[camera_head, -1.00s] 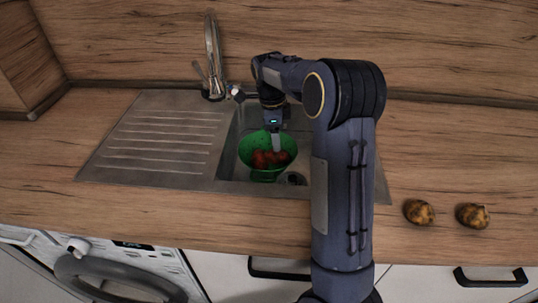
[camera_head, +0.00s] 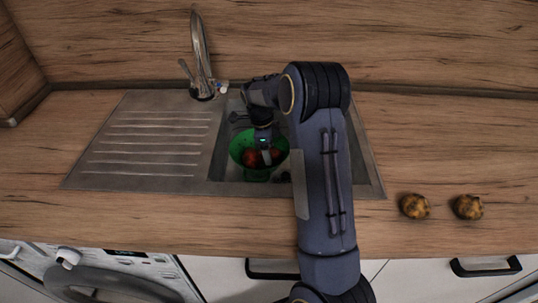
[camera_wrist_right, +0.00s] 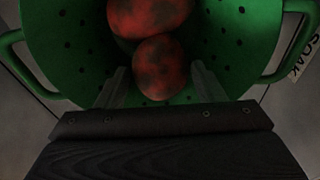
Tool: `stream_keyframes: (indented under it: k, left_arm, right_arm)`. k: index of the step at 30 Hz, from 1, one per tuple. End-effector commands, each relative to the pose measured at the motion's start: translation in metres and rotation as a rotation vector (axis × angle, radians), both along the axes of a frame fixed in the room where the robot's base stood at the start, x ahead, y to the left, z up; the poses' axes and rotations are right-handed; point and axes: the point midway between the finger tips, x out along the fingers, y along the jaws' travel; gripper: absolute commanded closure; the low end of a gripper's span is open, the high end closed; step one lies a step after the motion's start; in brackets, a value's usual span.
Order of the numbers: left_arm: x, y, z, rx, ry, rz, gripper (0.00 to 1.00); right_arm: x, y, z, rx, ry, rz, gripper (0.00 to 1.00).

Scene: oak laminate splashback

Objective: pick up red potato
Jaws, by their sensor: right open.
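Red potatoes lie in a green colander (camera_head: 237,151) that stands in the sink. In the right wrist view, one red potato (camera_wrist_right: 158,68) lies nearest my gripper, and a second red potato (camera_wrist_right: 148,14) touches it behind. The colander (camera_wrist_right: 72,50) fills much of that view, with both handles showing. My right gripper (camera_wrist_right: 157,84) is open, its fingers on either side of the nearer potato's lower part. In the head view my right gripper (camera_head: 267,157) reaches down into the colander and partly hides the red potatoes (camera_head: 252,158). My left gripper is not in view.
The steel sink (camera_head: 220,165) has a drainboard (camera_head: 145,140) on its left and a faucet (camera_head: 203,60) behind. Two brown potatoes lie on the counter at the right, one (camera_head: 414,206) beside the other (camera_head: 467,207). The counter around them is clear.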

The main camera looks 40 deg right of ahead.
Motion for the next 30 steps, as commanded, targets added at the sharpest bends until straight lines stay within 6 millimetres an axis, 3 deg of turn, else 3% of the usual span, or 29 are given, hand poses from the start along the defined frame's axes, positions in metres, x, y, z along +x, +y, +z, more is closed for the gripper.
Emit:
stream_keyframes:
  k: [1,9,11,20,26,30]
  left_arm:
    - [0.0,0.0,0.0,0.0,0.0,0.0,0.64]
    - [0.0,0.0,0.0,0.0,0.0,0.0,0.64]
    - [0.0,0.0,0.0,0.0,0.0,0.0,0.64]
    - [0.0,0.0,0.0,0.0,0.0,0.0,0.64]
    - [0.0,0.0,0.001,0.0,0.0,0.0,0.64]
    - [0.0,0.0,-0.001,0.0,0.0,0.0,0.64]
  right_arm:
    - [0.0,0.0,0.0,0.0,0.0,0.0,0.4]
    - [0.0,0.0,0.0,0.001,-0.001,0.0,0.75]
    - [0.0,0.0,0.001,0.0,-0.001,0.0,0.79]
    - [0.001,0.0,0.006,-0.001,-0.004,0.0,0.79]
    - [0.001,0.0,0.031,-0.001,-0.005,0.0,0.79]
    - [-0.012,0.017,0.057,0.001,-0.006,0.005,0.79]
